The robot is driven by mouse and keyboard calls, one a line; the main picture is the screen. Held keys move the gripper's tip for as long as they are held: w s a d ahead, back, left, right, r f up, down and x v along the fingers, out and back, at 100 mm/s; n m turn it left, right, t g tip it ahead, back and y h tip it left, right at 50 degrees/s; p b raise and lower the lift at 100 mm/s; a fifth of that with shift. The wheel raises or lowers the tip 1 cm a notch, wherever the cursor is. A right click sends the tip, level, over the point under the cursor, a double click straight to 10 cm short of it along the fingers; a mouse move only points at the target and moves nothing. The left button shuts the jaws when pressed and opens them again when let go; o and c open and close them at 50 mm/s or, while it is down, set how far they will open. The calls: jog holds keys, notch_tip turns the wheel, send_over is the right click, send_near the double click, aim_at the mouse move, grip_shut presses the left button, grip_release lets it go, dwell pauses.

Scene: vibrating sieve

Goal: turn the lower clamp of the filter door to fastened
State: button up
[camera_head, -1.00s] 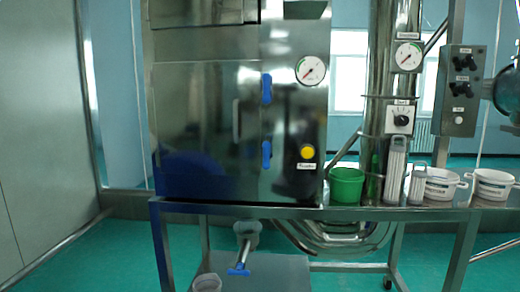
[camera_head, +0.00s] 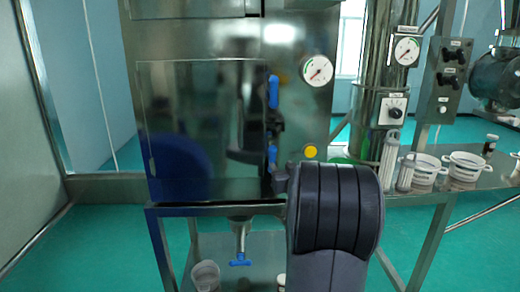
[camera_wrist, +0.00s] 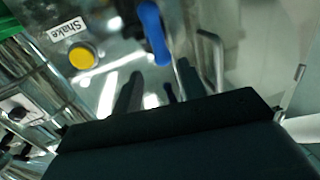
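The lower clamp of the filter door is a blue upright lever (camera_head: 272,156) at the door's right edge in the head view. Dark parts of my gripper (camera_head: 262,140) partly cover it. In the wrist view a blue clamp (camera_wrist: 154,32) lies just ahead of the fingertips, seemingly apart from them. My gripper (camera_wrist: 157,84) has its two dark fingers spread, with nothing seen between them but steel and reflections. The upper blue clamp (camera_head: 273,91) is upright above. The steel filter door (camera_head: 190,110) looks closed.
A yellow button (camera_head: 310,151) is right of the lower clamp; its label reads "Shake" in the wrist view. A metal handle (camera_wrist: 212,55) is beside the clamp there. A round gauge (camera_head: 317,70) is above. White buckets (camera_head: 465,167) stand on the right ledge.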

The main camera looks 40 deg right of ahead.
aim_at(274, 156)
jog(key=p+x, duration=0.2)
jog(key=x, duration=0.8)
jog(key=shift+w+d+f+p, duration=0.1)
jog(key=shift+f+p, duration=0.05)
jog(key=shift+p, duration=0.15)
grip_shut()
